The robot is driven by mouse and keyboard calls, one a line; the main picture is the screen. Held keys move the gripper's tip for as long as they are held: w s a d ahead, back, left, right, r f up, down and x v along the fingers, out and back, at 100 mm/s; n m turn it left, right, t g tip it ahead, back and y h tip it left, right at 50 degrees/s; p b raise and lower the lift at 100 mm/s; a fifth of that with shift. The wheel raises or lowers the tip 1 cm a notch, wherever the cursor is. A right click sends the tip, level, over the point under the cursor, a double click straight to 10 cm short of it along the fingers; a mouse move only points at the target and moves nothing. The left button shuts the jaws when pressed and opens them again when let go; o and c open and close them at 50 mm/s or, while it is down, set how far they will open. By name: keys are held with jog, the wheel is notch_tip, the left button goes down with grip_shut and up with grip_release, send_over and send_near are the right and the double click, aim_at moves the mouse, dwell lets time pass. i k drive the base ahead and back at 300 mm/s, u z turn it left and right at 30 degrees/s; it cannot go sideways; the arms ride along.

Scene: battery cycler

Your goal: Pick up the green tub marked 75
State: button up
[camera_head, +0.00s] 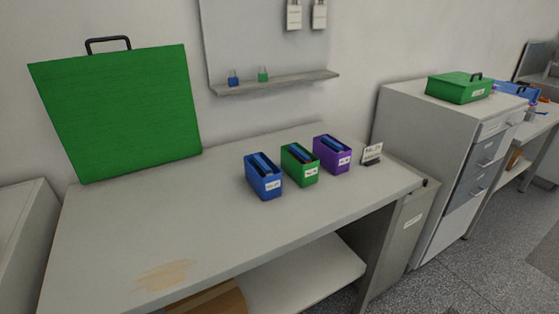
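A small green tub (300,176) stands upright on the grey workbench (180,225), between a blue tub (263,188) on its left and a purple tub (331,163) on its right. It has a white label on its front, too small to read, and blue items inside. The three tubs stand close together in a slanting row. My gripper is not in view.
A small sign (372,151) stands right of the purple tub. A large green case (120,115) with a black handle stands at the bench's back left. A green lidded box (460,90) sits on the grey cabinet (425,135). The bench front is clear.

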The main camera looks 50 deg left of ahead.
aim_at(305, 176)
jog(key=u, duration=0.5)
jog(key=i, duration=0.85)
jog(key=u, duration=0.55)
